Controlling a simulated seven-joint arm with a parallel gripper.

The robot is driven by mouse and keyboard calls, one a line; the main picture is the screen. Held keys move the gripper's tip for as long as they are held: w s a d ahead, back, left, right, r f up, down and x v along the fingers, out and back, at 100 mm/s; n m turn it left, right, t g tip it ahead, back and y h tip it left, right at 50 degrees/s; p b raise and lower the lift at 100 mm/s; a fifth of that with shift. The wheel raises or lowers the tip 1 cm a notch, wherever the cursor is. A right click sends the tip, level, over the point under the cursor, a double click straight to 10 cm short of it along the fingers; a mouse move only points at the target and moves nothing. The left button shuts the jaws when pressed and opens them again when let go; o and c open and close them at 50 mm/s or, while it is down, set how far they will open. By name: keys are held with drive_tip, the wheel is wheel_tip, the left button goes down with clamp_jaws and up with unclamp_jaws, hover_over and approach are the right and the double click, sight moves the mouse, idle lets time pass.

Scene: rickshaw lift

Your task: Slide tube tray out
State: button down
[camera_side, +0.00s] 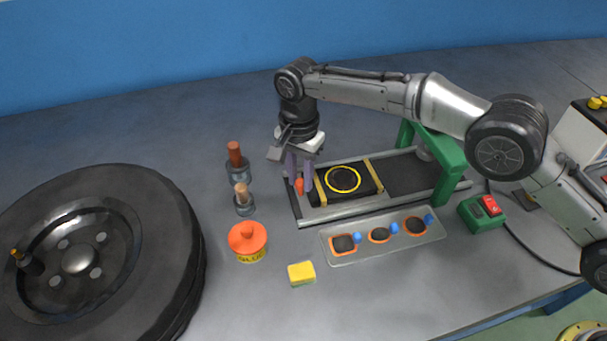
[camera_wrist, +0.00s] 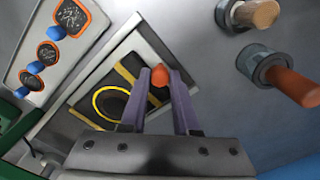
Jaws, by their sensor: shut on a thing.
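The tube tray (camera_side: 365,187) is a dark block with a yellow ring on top and yellow bands at its ends. It lies at the left end of a grey-railed track (camera_side: 408,172), to the left of the green frame (camera_side: 448,165). An orange knob (camera_side: 299,187) stands at the tray's left end. My gripper (camera_side: 299,179) points down there, its purple fingers shut on the knob. The wrist view shows the knob (camera_wrist: 160,77) between the fingertips and the tray (camera_wrist: 112,103) to the left, partly hidden by a finger.
A plate with several patches and blue caps (camera_side: 382,237) lies in front of the track. A sponge (camera_side: 301,273), orange-lidded tin (camera_side: 248,240), two handled tools in cups (camera_side: 237,165) and a big tyre (camera_side: 180,230) stand left. A green switch box (camera_side: 481,213) is right.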

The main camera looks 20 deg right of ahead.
drive_tip(key=shift+a+r, duration=0.1)
drive_tip(key=shift+a, duration=0.2)
drive_tip(key=c, duration=0.8)
unclamp_jaws()
drive_tip(key=shift+a, duration=0.1)
drive_tip(key=shift+c, duration=0.2)
drive_tip(key=shift+o, duration=0.9)
drive_tip(key=shift+d, duration=0.2)
wheel_tip(320, 180, up, 8)
drive_tip(key=shift+f, duration=0.25)
